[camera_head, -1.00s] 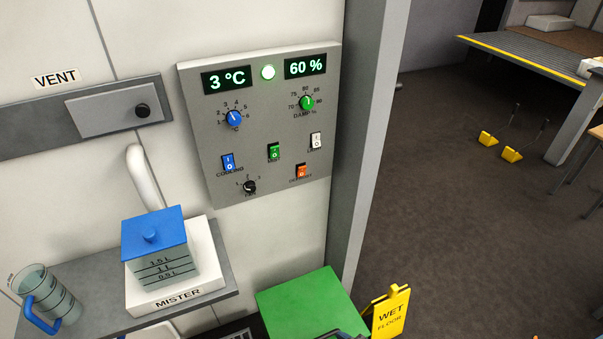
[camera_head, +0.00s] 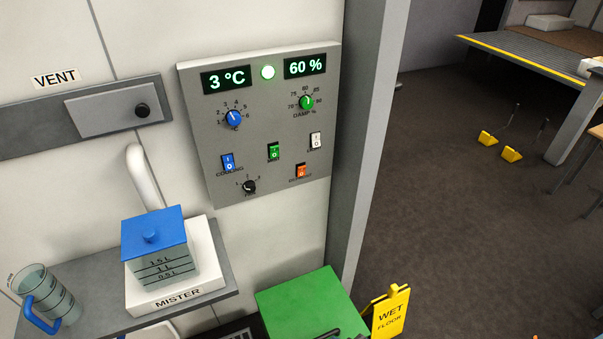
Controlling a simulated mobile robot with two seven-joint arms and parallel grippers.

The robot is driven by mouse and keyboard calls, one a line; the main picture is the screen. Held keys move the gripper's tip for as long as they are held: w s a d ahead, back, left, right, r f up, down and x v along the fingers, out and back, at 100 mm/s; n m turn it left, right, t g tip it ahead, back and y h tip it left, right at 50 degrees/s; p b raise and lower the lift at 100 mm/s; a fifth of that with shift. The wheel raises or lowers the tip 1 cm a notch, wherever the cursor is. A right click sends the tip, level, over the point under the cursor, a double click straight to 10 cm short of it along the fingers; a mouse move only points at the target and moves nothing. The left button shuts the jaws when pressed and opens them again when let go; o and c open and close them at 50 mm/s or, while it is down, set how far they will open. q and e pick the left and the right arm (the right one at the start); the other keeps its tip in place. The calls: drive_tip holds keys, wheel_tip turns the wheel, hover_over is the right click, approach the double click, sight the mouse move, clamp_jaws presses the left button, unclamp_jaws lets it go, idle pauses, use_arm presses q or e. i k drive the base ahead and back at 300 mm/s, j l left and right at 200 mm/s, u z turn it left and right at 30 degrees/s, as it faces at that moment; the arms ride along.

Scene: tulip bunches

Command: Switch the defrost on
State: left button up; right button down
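The grey control panel (camera_head: 213,125) is on the wall at the upper middle. Its orange rocker switch (camera_head: 301,171) sits at the lower right, with a small blurred label that looks like DEFROST. I cannot tell for sure which way this rocker is tipped. Above it is a white rocker (camera_head: 315,140); to the left are a green rocker (camera_head: 273,151) and a blue rocker (camera_head: 228,162) marked COOLING. The displays read 3 °C (camera_head: 226,80) and 60 % (camera_head: 305,67), with a lit lamp (camera_head: 268,72) between them. Neither gripper shows in the view.
The mister (camera_head: 165,250) and a jug (camera_head: 48,300) stand on a shelf at the lower left. A grey post (camera_head: 365,130) borders the panel's right. A yellow wet-floor sign (camera_head: 390,313) stands beyond.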

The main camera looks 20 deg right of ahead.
sight(300, 171)
drive_tip(key=k, duration=0.6)
drive_tip(key=u, duration=1.65)
drive_tip(key=k+l, duration=0.15)
drive_tip(key=l, duration=0.25)
drive_tip(key=k+l, duration=0.15)
drive_tip(key=l, duration=0.2)
drive_tip(key=k+l, duration=0.15)
drive_tip(key=l, duration=0.25)
drive_tip(key=k+l, duration=0.15)
drive_tip(key=l, duration=0.2)
drive_tip(key=k+l, duration=0.15)
drive_tip(key=l, duration=0.25)
drive_tip(key=k+l, duration=0.15)
drive_tip(key=l, duration=0.2)
drive_tip(key=l+u, duration=0.05)
